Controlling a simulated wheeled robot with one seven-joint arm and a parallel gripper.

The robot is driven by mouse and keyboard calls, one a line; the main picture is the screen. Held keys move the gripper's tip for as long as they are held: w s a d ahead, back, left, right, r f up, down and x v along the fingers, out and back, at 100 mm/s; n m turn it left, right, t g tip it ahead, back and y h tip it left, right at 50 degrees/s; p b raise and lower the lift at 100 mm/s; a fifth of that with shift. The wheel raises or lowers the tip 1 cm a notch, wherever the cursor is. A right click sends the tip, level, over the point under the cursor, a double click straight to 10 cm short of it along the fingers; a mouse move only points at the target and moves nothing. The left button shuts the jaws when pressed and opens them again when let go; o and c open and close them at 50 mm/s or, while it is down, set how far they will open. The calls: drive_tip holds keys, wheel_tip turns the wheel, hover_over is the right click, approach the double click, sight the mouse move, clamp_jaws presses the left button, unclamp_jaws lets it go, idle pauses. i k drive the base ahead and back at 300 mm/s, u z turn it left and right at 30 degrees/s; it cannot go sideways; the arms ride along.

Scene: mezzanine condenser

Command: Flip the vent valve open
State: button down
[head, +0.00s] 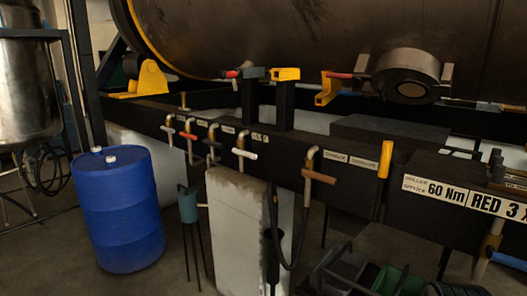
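Several small lever valves line the front of a dark beam. From left to right they include a pale-handled valve (168,130), a red-handled valve (187,135), a dark-handled valve (211,142), a white-handled valve (243,153) and an orange-brown-handled valve (318,176). A yellow upright handle (385,160) stands near the beam's right end. Small white labels (336,157) sit beside some valves, but most are too small to read. I cannot tell which one is the vent valve. My gripper is not in view.
A blue drum (115,208) stands on the floor at left. A pale block (236,232) stands below the beam. Dark crates (345,270) with a hose are at bottom centre-right. A large dark tank (300,35) lies above. A sign (468,195) reads "60 Nm RED 3".

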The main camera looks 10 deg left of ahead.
sight(236, 150)
drive_tip(key=k, duration=0.55)
drive_tip(key=u, duration=0.55)
drive_tip(key=i, duration=0.75)
drive_tip(key=u, duration=0.7)
drive_tip(key=i, duration=1.1)
drive_tip(key=z, duration=0.85)
drive_tip(key=i, duration=0.75)
drive_tip(key=z, duration=0.55)
